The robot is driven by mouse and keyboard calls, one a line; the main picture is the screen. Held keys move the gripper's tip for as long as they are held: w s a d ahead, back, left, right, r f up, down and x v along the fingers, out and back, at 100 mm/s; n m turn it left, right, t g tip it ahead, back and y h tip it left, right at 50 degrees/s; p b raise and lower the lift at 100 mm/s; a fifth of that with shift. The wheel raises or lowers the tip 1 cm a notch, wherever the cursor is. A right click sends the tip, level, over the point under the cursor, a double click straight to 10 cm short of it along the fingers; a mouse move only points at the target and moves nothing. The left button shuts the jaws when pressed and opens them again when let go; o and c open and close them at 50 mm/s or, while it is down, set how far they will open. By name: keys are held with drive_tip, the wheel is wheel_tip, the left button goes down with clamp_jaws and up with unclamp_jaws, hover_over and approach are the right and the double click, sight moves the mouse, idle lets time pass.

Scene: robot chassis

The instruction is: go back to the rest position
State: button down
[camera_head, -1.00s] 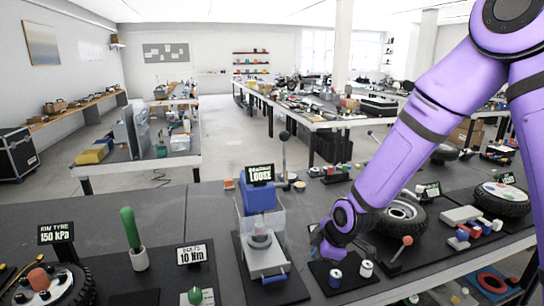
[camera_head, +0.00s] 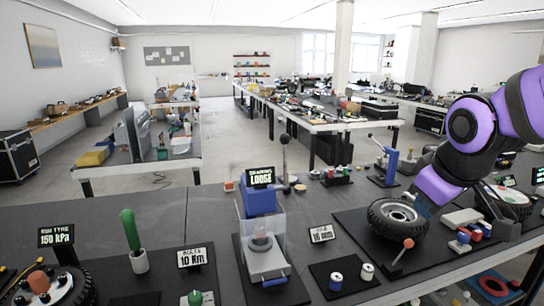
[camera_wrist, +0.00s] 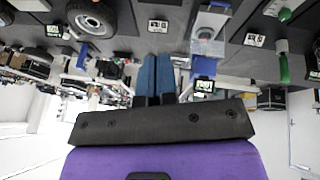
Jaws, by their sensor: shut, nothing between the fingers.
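My gripper (camera_head: 421,206) is at the right of the bench in the head view, beside the tyre with a silver rim (camera_head: 398,216). In that view it is partly hidden by my purple and black wrist, and I cannot tell whether it touches the tyre. In the wrist view my gripper's two blue fingers (camera_wrist: 155,62) lie together, shut with nothing between them. My arm is folded at the right edge of the head view.
A clear-walled press (camera_head: 262,235) with a "LOOSE" display stands mid-bench. A red-knobbed lever (camera_head: 408,243) stands near the tyre. A green-handled tool (camera_head: 130,232) stands upright at left.

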drive_tip(key=s+d+r+m, duration=0.1)
drive_tip(key=s+r+m, duration=0.1)
drive_tip(key=s, duration=0.4)
drive_tip(key=s+d+r+m, duration=0.2)
drive_tip(key=s+m, duration=0.1)
drive_tip(key=s, duration=0.2)
drive_tip(key=shift+s+d+r, duration=0.3)
drive_tip(key=shift+s, duration=0.1)
